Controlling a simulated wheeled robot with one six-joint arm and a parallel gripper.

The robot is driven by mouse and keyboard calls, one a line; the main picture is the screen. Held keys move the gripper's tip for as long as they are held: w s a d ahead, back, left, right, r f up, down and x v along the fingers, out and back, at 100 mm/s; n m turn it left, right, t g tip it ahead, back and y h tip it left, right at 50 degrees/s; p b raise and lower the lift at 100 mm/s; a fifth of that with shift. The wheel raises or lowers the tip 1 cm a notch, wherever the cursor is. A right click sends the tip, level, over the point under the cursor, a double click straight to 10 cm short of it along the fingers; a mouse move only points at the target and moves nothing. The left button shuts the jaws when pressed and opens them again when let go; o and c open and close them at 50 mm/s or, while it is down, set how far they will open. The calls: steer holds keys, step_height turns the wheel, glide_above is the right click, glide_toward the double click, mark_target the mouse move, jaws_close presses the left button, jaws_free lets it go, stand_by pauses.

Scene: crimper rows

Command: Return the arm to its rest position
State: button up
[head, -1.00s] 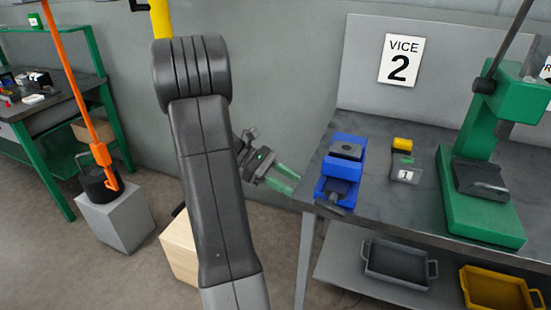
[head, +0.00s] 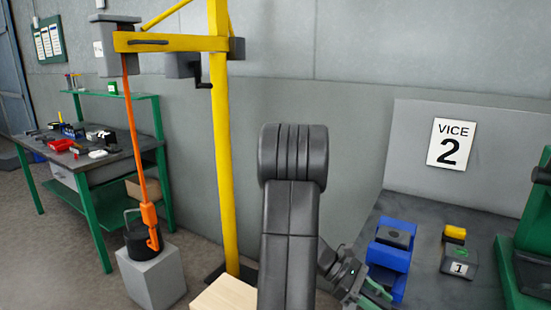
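My arm rises in the middle of the head view, its dark links standing upright in front of the wall. My gripper (head: 376,294) shows low in the picture, to the right of the arm, with green fingers. It is partly cut off by the lower edge, and I cannot tell whether its fingers are apart or together. In the picture it lies in front of the near edge of the blue vice (head: 391,252). No held object can be seen at it.
The vice, a grey block with a yellow top (head: 458,260) and a green press (head: 530,250) stand on the right bench (head: 425,220). A yellow crane post (head: 223,150) stands left of my arm. A wooden box (head: 225,294) is low at centre. A green-legged bench (head: 100,170) is far left.

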steer(key=shift+r+t+y, duration=0.1)
steer(key=shift+t+y, duration=0.2)
steer(key=shift+y, duration=0.1)
